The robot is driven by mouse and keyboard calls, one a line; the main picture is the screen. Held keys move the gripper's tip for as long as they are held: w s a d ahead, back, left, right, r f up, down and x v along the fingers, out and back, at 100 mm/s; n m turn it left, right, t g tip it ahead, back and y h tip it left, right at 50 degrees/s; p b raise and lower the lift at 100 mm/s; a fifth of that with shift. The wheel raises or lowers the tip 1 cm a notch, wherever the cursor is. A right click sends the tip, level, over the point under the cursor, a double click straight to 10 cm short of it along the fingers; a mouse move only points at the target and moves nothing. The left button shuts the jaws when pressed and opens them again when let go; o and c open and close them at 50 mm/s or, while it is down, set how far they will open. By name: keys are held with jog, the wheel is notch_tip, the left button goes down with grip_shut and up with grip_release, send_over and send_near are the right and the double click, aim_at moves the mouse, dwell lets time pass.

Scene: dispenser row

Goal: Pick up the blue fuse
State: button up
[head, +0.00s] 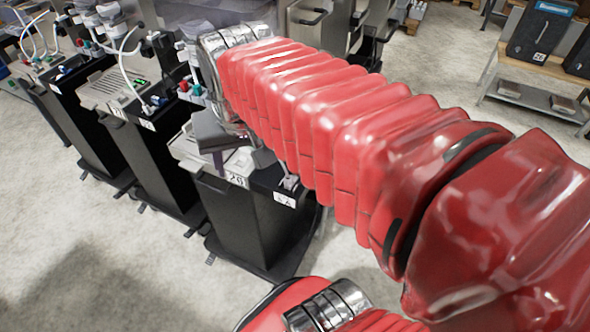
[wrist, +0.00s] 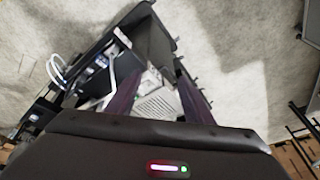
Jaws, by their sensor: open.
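No blue fuse can be made out for certain. Small blue parts (head: 158,101) show on the middle dispenser's top in the head view, too small to identify. My gripper (head: 219,160) is over the top of the nearest dispenser (head: 245,225), and my red-sleeved arm hides part of that dispenser. In the wrist view my gripper (wrist: 150,78) has its two dark purple fingers spread apart, with a pale ribbed panel (wrist: 157,105) visible between them. Nothing is seen held. Whether the fingers touch the dispenser cannot be told.
A middle dispenser (head: 160,165) and a farther one (head: 85,130) stand to the left, with white cables and small coloured parts on top. A shelf with a dark case (head: 540,35) is at the upper right. Open pale floor (head: 90,255) lies in front.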

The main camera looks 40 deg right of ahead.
jog(key=d+m+g, duration=0.3)
jog(key=d+m, duration=0.6)
jog(key=d, duration=0.7)
jog(key=shift+w+d+r+g+y, duration=0.25)
jog(key=shift+w+r+g+y, duration=0.05)
jog(key=shift+w+y, duration=0.15)
jog(key=shift+f, duration=0.1)
notch_tip(320, 180, down, 8)
jog(key=shift+f, duration=0.25)
jog(key=shift+w+a+f, duration=0.1)
jog(key=shift+a+f, duration=0.05)
jog(key=shift+f, duration=1.15)
jog(key=shift+a+f, duration=0.1)
jog(key=shift+f, duration=1.2)
